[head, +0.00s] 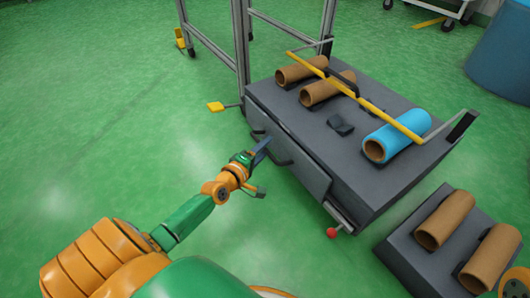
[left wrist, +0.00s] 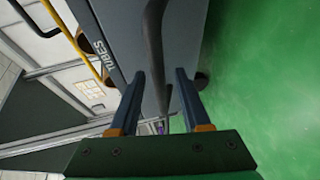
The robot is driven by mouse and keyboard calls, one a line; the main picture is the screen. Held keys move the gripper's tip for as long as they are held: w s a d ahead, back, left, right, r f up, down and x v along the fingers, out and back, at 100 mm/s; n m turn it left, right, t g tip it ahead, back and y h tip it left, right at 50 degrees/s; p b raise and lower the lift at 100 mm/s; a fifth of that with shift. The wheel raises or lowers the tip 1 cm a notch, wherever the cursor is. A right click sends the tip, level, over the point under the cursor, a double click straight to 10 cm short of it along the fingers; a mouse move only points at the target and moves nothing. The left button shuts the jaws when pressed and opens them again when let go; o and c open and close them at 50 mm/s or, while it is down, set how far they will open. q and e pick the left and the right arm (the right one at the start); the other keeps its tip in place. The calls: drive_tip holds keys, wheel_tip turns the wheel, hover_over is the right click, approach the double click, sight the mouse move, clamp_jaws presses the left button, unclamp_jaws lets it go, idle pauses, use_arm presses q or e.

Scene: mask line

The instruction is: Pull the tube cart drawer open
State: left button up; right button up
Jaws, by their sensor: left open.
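The grey tube cart (head: 345,160) stands right of centre in the head view. Its drawer front (head: 305,172) is on the side facing my left arm and looks flush with the cart body. A dark bar handle (head: 280,158) sticks out from it. My left gripper (head: 264,147) is at this handle, fingers open. In the left wrist view, the handle bar (left wrist: 154,50) runs between the two open fingers (left wrist: 160,78), with gaps visible beside it. The drawer front shows there with the word TUBES (left wrist: 105,60). My right gripper is not visible.
A lower grey block (head: 410,262) with brown tubes is at right. A metal frame (head: 242,45) stands behind. Green floor (head: 90,120) is clear at left.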

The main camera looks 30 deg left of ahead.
use_arm(q)
clamp_jaws()
idle(1.4)
